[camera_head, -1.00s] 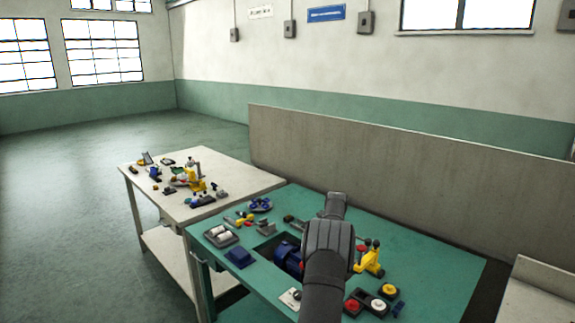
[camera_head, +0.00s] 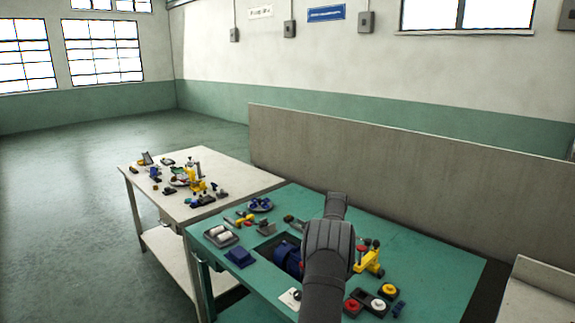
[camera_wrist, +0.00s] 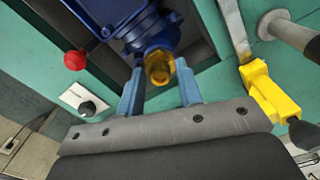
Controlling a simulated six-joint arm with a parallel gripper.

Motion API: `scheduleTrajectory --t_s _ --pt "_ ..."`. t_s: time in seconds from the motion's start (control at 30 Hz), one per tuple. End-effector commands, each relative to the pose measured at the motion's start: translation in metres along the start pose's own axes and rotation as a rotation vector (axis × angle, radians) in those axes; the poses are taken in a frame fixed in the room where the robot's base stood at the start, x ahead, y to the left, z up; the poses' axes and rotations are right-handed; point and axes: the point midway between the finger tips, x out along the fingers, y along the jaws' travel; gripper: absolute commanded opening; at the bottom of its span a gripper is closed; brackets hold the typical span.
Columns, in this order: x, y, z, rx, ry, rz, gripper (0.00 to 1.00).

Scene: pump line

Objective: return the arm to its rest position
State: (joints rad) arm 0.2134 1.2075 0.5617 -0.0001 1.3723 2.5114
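My gripper (camera_wrist: 160,75) shows in the wrist view with two blue fingers spread apart. It is open, with nothing clearly held. A brass fitting (camera_wrist: 159,68) on a dark blue pump body (camera_wrist: 120,15) shows between the fingertips. A small gap shows on each side of it; I cannot tell how far beyond the tips it lies. In the head view my dark grey arm (camera_head: 327,250) reaches over the green bench (camera_head: 430,265) and hides the gripper. Part of the blue pump (camera_head: 287,258) shows left of the arm.
A yellow clamp-like piece (camera_head: 370,262) stands right of my arm; yellow also shows close right in the wrist view (camera_wrist: 268,92). A red knob (camera_wrist: 75,60) is on the left. A button box (camera_head: 368,301) lies near the front. A cream table (camera_head: 240,180) with small parts adjoins left.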

Motion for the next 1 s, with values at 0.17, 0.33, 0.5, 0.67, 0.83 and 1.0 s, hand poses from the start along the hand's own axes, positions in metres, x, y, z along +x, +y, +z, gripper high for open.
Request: scheduleTrajectory --t_s 0.17,0.33,0.5,0.67,0.83,1.0 --pt "-0.026 -0.001 0.001 0.074 -0.003 -0.002 0.33" --pt "-0.029 0.001 -0.001 0.071 0.005 0.003 0.33" --pt "0.004 0.000 -0.001 0.068 0.002 0.002 0.33" --pt "0.000 0.000 0.000 -0.072 0.000 0.000 0.33" --pt "0.000 0.000 0.000 -0.212 0.000 0.000 0.33" --pt "0.000 0.000 0.000 -0.351 0.000 0.000 0.33"
